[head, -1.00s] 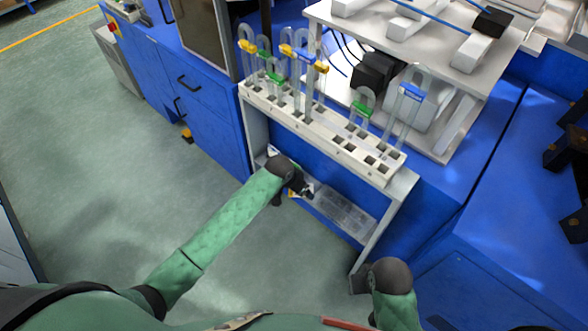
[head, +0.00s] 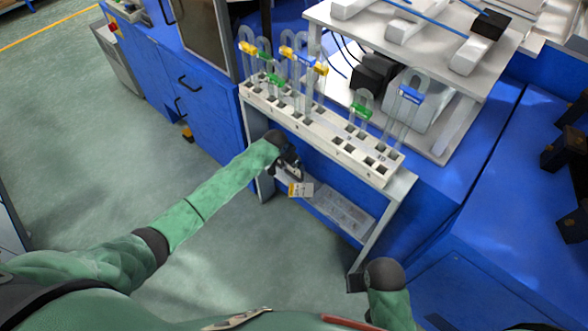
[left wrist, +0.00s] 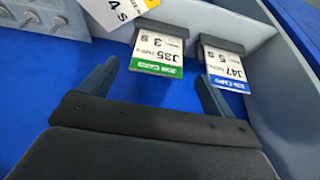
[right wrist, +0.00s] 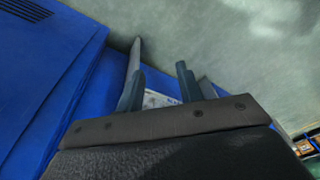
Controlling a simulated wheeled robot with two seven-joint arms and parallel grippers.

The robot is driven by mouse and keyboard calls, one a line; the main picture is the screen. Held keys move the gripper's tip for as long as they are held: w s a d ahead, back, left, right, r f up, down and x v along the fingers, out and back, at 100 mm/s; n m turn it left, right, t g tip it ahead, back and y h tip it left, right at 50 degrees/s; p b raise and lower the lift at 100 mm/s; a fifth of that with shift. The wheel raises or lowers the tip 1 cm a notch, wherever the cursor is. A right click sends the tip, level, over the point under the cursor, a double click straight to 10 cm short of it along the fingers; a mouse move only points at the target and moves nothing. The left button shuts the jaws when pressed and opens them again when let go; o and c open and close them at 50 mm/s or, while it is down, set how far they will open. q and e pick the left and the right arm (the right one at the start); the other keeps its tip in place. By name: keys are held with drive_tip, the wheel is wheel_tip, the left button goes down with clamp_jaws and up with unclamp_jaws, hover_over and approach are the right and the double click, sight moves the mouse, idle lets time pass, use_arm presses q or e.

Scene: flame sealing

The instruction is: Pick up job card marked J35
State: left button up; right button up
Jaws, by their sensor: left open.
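The job card marked J35 (left wrist: 158,52), white with a green band, hangs from a dark clip in the left wrist view. My left gripper (left wrist: 157,73) is open and empty, with its fingers apart and the J35 card showing ahead between them. In the head view my left gripper (head: 290,168) is at the front of the rack stand, below its top. The J35 card cannot be made out there. My right gripper (right wrist: 160,53) is open and empty, away from the cards, low at the right in the head view.
Card J47 (left wrist: 226,70), with a blue band, hangs right of J35. A yellow-edged card (left wrist: 118,12) is close on its left and also shows in the head view (head: 300,189). The white rack (head: 330,150) holds several glass tubes above.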

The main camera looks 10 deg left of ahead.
use_arm(q)
drive_tip(key=x, duration=0.3)
drive_tip(key=shift+s+d+p, duration=0.1)
drive_tip(key=shift+s+p, duration=0.15)
drive_tip(key=shift+p, duration=0.15)
drive_tip(key=shift+w+d+f, duration=0.1)
drive_tip(key=shift+w+f, duration=0.1)
drive_tip(key=shift+f, duration=0.5)
use_arm(e)
drive_tip(key=shift+w+f, duration=0.2)
drive_tip(key=shift+f, duration=2.25)
use_arm(q)
drive_tip(key=c, duration=1)
drive_tip(key=shift+c, duration=0.3)
drive_tip(key=shift+r, duration=0.1)
